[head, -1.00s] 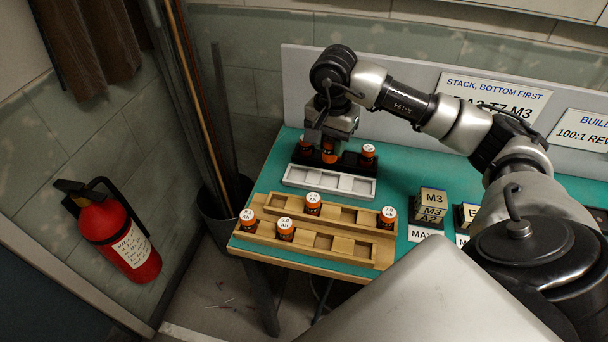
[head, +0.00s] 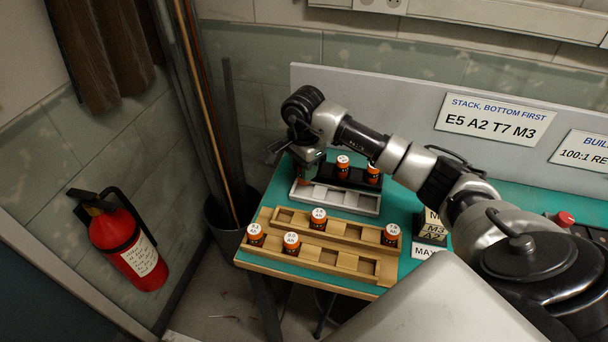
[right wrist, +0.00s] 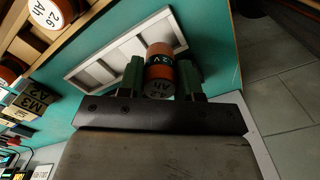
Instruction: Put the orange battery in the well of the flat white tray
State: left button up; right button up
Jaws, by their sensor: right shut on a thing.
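The orange battery (right wrist: 160,68) has a dark band and is held between the green fingers of my right gripper (right wrist: 160,74) in the right wrist view. In the head view my right gripper (head: 305,176) is over the left end of the flat white tray (head: 352,209), and only a little orange shows beneath it. The tray is a pale strip with several shallow wells, and no battery is seen lying in it. It also shows behind the battery in the right wrist view (right wrist: 98,62). The exact gap between battery and tray is unclear. My left gripper is not in view.
A black rack (head: 357,180) behind the tray holds two orange batteries. Wooden racks (head: 335,265) in front hold several more orange batteries with white tops. Labelled blocks (head: 432,228) stand to the right. The table's left edge is close to the gripper.

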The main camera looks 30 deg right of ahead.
notch_tip(320, 180, down, 3)
jog(key=shift+f+p, duration=0.2)
jog(key=shift+p, duration=0.35)
jog(key=shift+f, duration=0.25)
jog(key=o, duration=0.5)
jog(key=shift+f+b, duration=0.15)
jog(key=shift+b, duration=0.15)
jog(key=o, duration=0.5)
jog(key=shift+c, duration=0.2)
